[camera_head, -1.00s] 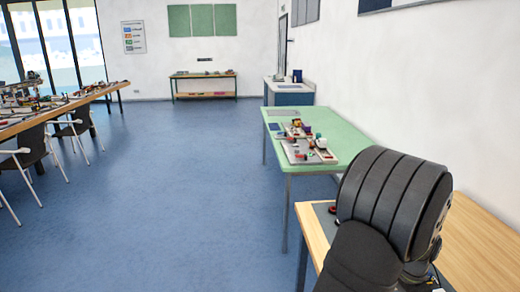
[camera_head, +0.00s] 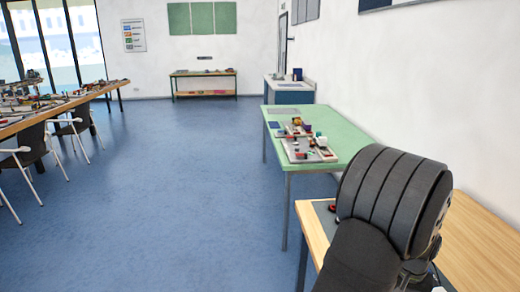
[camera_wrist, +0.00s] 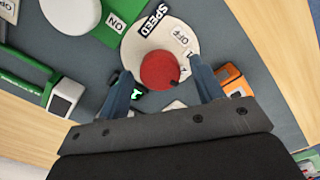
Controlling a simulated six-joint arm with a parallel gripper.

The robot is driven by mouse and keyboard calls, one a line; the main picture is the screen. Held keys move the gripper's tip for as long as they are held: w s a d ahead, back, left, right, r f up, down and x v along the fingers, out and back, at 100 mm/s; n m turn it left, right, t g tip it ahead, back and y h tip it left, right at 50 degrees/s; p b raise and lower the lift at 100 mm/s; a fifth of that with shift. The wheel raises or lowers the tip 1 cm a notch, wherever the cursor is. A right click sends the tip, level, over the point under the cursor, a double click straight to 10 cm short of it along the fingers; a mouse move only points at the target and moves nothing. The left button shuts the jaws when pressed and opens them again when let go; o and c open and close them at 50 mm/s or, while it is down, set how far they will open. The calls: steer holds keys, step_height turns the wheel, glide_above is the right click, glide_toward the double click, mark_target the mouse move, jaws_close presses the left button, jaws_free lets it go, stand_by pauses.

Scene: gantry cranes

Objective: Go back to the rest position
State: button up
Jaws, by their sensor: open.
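Nothing is held between the fingers. I cannot tell how far the fingertips are above the disc. In the head view, my dark arm stands over the wooden table at the lower right, and it hides my gripper there.
Beside the disc lie a green frame (camera_wrist: 22,68) with a white block (camera_wrist: 65,97) on the left and an orange part (camera_wrist: 232,80) on the right.

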steer(key=shift+n, duration=1.7)
steer(key=m, duration=0.4)
steer(key=shift+m, duration=0.4)
steer(key=m, duration=0.4)
steer(key=shift+m, duration=0.4)
